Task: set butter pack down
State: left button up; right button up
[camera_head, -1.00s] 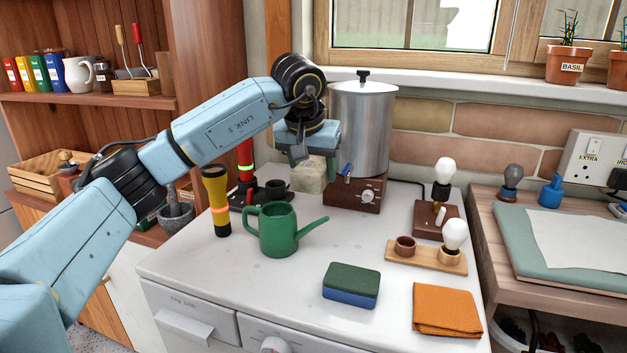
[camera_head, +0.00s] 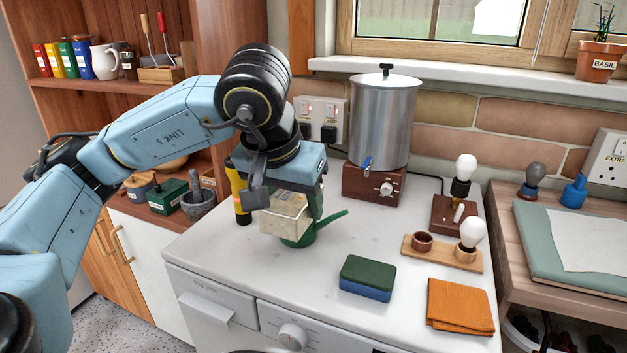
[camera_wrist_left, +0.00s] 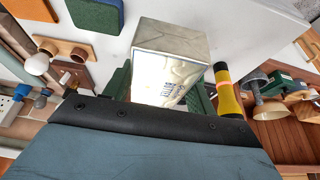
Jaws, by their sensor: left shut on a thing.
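The butter pack (camera_head: 284,213) is a pale, boxy wrapped block. My left gripper (camera_head: 287,198) is shut on it and holds it, seemingly above the white counter (camera_head: 230,290). In the head view the pack hides much of the green watering can (camera_head: 302,240); whether they touch I cannot tell. In the left wrist view the pack (camera_wrist_left: 172,50) sits between the green fingers, with a printed face towards the camera. My right gripper is not in view.
A yellow torch (camera_head: 239,200) stands close left of the pack. A green-and-blue sponge (camera_head: 367,278), an orange cloth (camera_head: 460,306) and a wooden bulb tray (camera_head: 442,254) lie to the right. A metal urn (camera_head: 383,125) stands behind. The counter's front left is clear.

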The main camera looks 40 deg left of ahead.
pick_arm(q)
jog(key=shift+s+d, duration=0.15)
jog(key=shift+s, duration=0.2)
jog(key=shift+m, duration=0.7)
jog(key=w+d+f, duration=0.1)
jog(key=d, duration=0.2)
jog(key=w+d+f, duration=0.1)
jog(key=w+d, duration=0.1)
jog(key=d, duration=0.1)
jog(key=w+d+f, duration=0.1)
jog(key=d, duration=0.3)
jog(key=shift+w+f, duration=0.15)
jog(key=shift+f, duration=0.1)
jog(key=shift+m+h, duration=0.5)
jog(key=shift+m, duration=0.2)
jog(key=d+f, duration=0.1)
jog(key=d, duration=0.3)
jog(key=w+d+f, duration=0.1)
jog(key=d, duration=0.3)
jog(key=d+f, duration=0.2)
jog(key=d, duration=0.1)
jog(key=shift+w+d+f, duration=0.1)
jog(key=shift+w+d, duration=0.1)
jog(key=shift+d, duration=0.2)
jog(key=shift+d+f, duration=0.1)
jog(key=shift+d, duration=0.35)
jog(key=shift+f, duration=0.1)
